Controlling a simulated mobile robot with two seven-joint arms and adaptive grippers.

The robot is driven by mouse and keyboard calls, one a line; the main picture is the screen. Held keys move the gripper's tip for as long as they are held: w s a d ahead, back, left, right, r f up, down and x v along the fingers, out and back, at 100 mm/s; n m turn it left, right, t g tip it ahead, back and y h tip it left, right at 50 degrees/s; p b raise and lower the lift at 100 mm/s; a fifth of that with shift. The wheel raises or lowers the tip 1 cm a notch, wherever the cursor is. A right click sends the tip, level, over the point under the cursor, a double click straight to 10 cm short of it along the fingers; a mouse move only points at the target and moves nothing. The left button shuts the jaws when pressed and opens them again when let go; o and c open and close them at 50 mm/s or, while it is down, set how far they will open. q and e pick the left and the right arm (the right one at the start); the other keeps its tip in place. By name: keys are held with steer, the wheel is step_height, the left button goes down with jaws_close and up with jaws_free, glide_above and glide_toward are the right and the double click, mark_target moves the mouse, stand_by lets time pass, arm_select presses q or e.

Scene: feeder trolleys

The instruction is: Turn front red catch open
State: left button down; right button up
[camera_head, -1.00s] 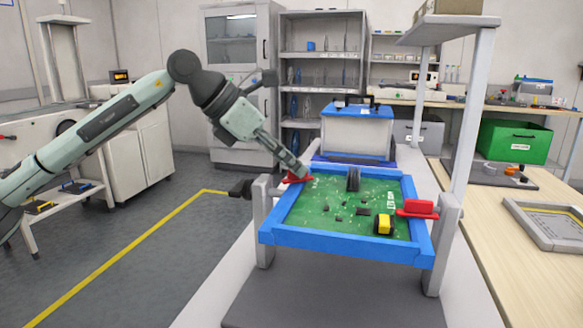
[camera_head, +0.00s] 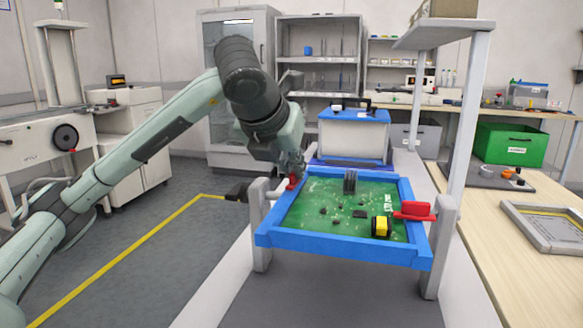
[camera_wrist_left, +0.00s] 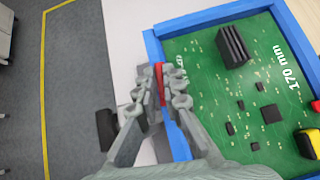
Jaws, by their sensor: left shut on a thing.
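A green circuit board (camera_head: 335,215) lies in a blue frame (camera_head: 340,252) held by a grey fixture. One red catch (camera_head: 292,183) is at the frame's left side; it also shows as a narrow red strip in the left wrist view (camera_wrist_left: 160,82). My left gripper (camera_head: 294,171) is shut on this catch, with a finger on each side of it (camera_wrist_left: 158,76). The fingers hide much of the catch. It seems to lie along the frame's edge. A second red catch (camera_head: 414,210) sits on the frame's right side, away from any gripper. My right gripper is not in view.
A black handle (camera_head: 238,192) sticks out left of the fixture. A black finned block (camera_head: 350,182) and a yellow-black part (camera_head: 381,227) rise from the board. A blue-lidded box (camera_head: 354,134) stands behind. A wooden bench (camera_head: 490,230) runs along the right.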

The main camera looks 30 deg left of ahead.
arm_select(q)
steer(key=shift+d+n+y, duration=0.1)
steer(key=shift+n+y, duration=0.3)
steer(key=shift+n, duration=0.1)
steer(key=shift+f, duration=0.1)
steer(key=c, duration=1.7)
jaws_free()
steer(key=shift+v, duration=6.05)
